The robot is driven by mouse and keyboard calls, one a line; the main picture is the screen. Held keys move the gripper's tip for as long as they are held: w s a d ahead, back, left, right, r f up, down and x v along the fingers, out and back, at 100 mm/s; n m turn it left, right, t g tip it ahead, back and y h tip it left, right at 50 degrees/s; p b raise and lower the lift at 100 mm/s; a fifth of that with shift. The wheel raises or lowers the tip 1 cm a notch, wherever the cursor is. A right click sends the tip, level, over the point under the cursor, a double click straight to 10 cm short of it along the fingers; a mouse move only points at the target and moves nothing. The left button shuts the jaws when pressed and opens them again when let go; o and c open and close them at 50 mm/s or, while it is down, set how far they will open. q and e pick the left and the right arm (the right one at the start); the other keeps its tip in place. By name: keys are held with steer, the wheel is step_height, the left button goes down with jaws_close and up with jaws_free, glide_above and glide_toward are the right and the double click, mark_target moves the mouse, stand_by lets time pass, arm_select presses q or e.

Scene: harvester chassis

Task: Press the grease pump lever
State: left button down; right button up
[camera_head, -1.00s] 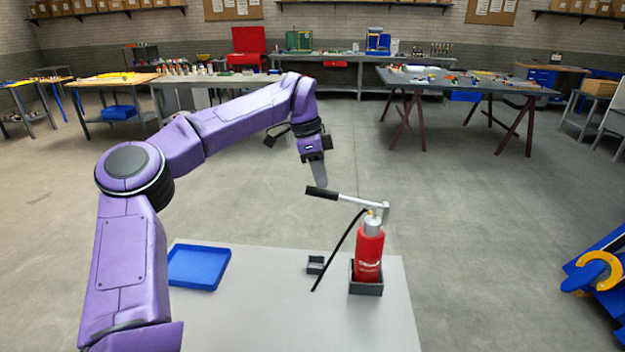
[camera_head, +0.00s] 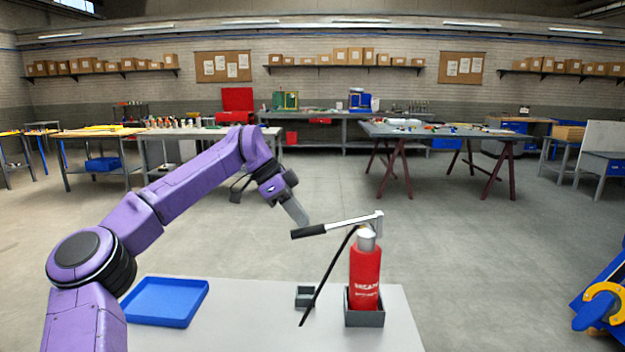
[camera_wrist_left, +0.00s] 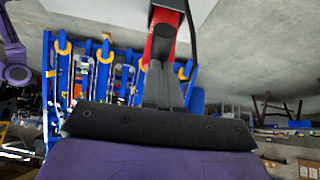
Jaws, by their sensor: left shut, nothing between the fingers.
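The grease pump (camera_head: 366,278) is a red cylinder standing upright in a dark square holder (camera_head: 364,317) on the grey table. Its silver lever reaches left from the top to a black grip (camera_head: 308,231). My left gripper (camera_head: 298,215) is shut and empty, its tips pointing down just above the black grip; I cannot tell if they touch it. In the left wrist view, the shut fingers (camera_wrist_left: 163,86) point at the black grip (camera_wrist_left: 165,15), with the red pump body partly hidden behind. My right gripper is out of view.
A black hose (camera_head: 330,275) hangs left of the pump. A small dark box (camera_head: 305,296) and a blue tray (camera_head: 167,302) sit on the grey table (camera_head: 240,320). A blue fixture with a yellow hook (camera_head: 603,300) stands at the right edge. Benches are far behind.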

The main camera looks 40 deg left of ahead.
arm_select(q)
steer(key=shift+f, duration=0.25)
steer(key=w+p+v, duration=0.1)
steer(key=p+v, duration=0.4)
steer(key=v, duration=0.9)
steer(key=shift+r, duration=0.3)
steer(key=shift+d, duration=0.2)
stand_by(1.0)
